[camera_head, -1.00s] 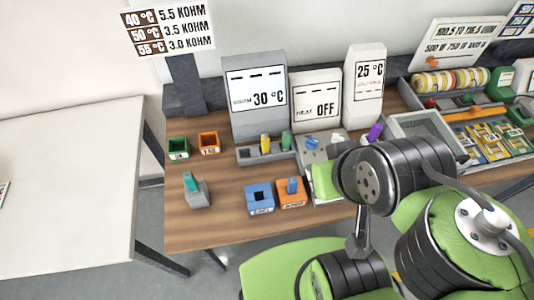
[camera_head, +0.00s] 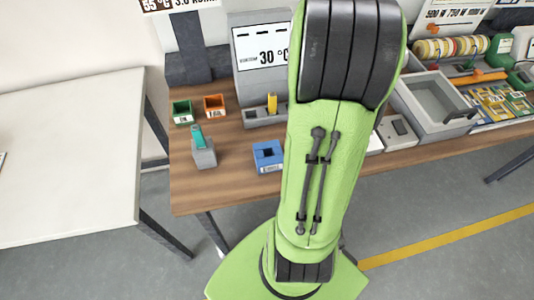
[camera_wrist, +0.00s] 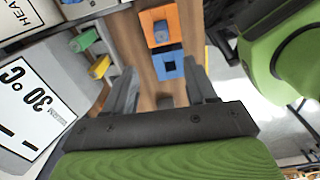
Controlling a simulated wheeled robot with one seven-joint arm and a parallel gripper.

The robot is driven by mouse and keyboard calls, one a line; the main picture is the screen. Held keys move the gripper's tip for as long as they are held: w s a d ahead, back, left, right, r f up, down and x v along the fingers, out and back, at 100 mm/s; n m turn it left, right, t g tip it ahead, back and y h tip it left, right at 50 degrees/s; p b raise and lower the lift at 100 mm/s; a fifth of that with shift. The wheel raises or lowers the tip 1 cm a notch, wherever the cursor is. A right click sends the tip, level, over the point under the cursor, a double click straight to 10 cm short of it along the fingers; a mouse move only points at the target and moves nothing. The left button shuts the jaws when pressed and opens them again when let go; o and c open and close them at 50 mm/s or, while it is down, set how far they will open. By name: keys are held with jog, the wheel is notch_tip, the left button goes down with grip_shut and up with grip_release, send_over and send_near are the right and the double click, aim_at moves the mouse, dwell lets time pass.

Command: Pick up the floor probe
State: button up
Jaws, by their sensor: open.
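No label that I can read says which piece is the floor probe. In the head view a teal probe (camera_head: 198,136) stands in a grey holder (camera_head: 204,155) at the table's left. A yellow piece (camera_head: 272,103) stands in a grey rack (camera_head: 252,116); it also shows in the wrist view (camera_wrist: 99,66), beside a green piece (camera_wrist: 84,40). A blue square holder (camera_head: 268,155) and an orange one (camera_wrist: 160,22) with a bluish piece in it show in the wrist view. My gripper (camera_wrist: 161,74) is open, empty and above the table; my arm hides it in the head view.
Small green (camera_head: 182,111) and orange (camera_head: 214,105) boxes stand at the table's back left. The grey 30 °C unit (camera_head: 262,50) rises behind the rack. A grey open tray (camera_head: 440,100) and coloured boards (camera_head: 497,102) lie to the right.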

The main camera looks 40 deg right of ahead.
jog(key=shift+n, duration=0.3)
jog(key=f+b, duration=0.2)
jog(key=f, duration=0.6)
jog(key=f+b, duration=0.1)
jog(key=f, duration=0.7)
jog(key=shift+s+d+f+b, duration=0.1)
jog(key=shift+d+f+b, duration=0.1)
jog(key=shift+f+b, duration=0.15)
jog(key=shift+r, duration=0.15)
grip_shut()
jog(key=shift+r, duration=0.1)
